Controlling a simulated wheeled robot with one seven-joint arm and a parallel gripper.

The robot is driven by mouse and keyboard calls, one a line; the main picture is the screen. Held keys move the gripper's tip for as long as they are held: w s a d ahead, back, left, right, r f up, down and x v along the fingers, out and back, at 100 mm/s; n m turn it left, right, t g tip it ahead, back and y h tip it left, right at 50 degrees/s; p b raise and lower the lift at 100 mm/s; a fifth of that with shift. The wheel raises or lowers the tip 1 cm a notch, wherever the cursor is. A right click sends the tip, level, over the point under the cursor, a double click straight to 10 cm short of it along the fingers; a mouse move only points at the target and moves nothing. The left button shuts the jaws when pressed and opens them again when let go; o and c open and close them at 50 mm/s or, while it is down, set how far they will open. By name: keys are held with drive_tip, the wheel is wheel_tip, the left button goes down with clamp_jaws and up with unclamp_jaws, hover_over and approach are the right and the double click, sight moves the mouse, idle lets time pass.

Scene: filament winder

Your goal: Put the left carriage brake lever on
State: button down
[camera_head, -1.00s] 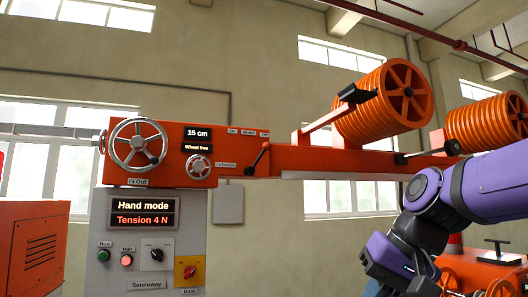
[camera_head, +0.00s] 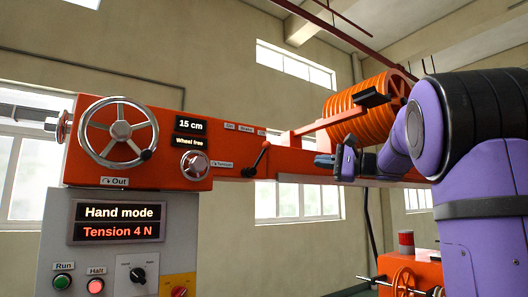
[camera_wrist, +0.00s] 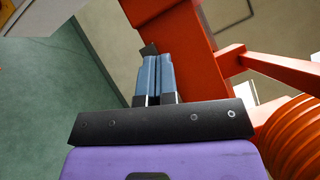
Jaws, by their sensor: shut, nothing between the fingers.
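In the wrist view my closed blue fingers (camera_wrist: 157,62) lie along the orange beam.
The orange housing carries a handwheel (camera_head: 118,132) and a smaller tension knob (camera_head: 194,165). Below is a grey control panel (camera_head: 60,215) reading Hand mode, Tension 4 N. An orange spool (camera_head: 350,117) sits above the beam to the right. Open floor (camera_wrist: 60,90) shows in the wrist view.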

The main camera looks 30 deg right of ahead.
sight(260, 156)
drive_tip(key=shift+w+d+r+t, duration=0.35)
drive_tip(key=shift+d+r+t, duration=0.15)
drive_tip(key=shift+r, duration=0.1)
drive_tip(key=shift+w+a, duration=0.1)
drive_tip(key=s+a+x, duration=0.1)
drive_tip(key=a+x, duration=0.1)
drive_tip(key=x, duration=1)
drive_tip(key=shift+a+r, duration=0.25)
drive_tip(key=shift+r, duration=0.15)
drive_tip(key=shift+s+a+r, duration=0.1)
drive_tip(key=shift+s+r, duration=0.05)
